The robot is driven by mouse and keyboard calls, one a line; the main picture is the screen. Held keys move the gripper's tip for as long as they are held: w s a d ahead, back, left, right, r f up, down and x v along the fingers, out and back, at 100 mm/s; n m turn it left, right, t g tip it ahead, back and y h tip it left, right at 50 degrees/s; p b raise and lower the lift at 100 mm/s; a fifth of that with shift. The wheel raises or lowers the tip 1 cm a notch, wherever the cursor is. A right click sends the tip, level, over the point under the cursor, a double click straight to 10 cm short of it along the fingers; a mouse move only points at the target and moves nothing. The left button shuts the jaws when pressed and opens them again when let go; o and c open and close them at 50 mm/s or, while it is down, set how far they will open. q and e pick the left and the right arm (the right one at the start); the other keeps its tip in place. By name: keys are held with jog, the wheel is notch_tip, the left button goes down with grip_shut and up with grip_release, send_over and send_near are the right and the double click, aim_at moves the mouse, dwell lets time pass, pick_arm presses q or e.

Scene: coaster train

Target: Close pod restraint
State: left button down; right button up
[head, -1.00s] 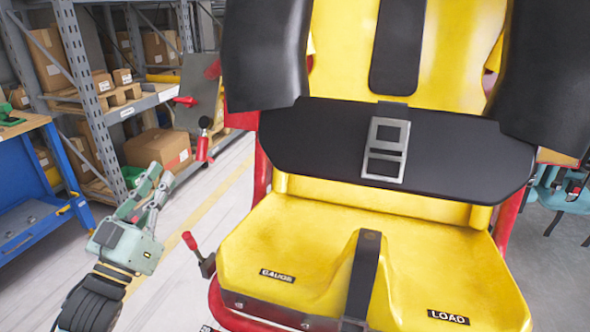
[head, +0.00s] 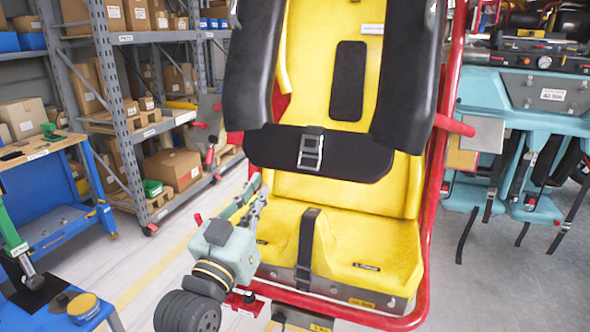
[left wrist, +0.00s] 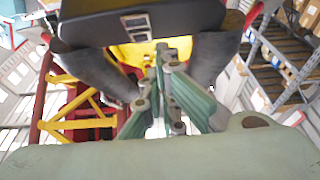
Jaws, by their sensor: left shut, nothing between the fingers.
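The pod is a yellow seat (head: 350,220) in a red tubular frame (head: 428,215). Its black restraint (head: 258,75) has two padded shoulder arms joined by a black cross pad (head: 365,157) with a grey metal buckle (head: 310,152). The cross pad hangs in front of the backrest, above the seat base. A black strap (head: 306,240) rises over the seat's middle. My left gripper (head: 258,197) is shut and empty, at the seat's left front, below the cross pad's left end. In the left wrist view the cross pad (left wrist: 90,28) shows beyond the fingers. My right gripper is out of view.
Grey shelving (head: 115,80) with cardboard boxes stands at the back left. A blue workbench (head: 60,205) is at the left, with a blue surface (head: 60,308) nearer. Teal seats (head: 530,115) with hanging straps are at the right. Grey floor is clear right of the pod.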

pick_arm(q)
jog(key=w+d+p, duration=0.3)
jog(key=w, duration=1)
jog(key=shift+d, duration=0.25)
pick_arm(e)
jog(key=shift+t, duration=0.3)
jog(key=shift+w+a+r, duration=0.25)
jog(key=shift+w+r, duration=0.35)
jog(key=shift+w, duration=0.1)
jog(key=shift+w+a+r, duration=0.3)
jog(key=shift+w+r, duration=0.25)
jog(key=shift+w, duration=0.1)
jog(key=shift+w+a+r, duration=0.25)
jog(key=shift+w+r, duration=0.35)
jog(key=shift+w, duration=0.1)
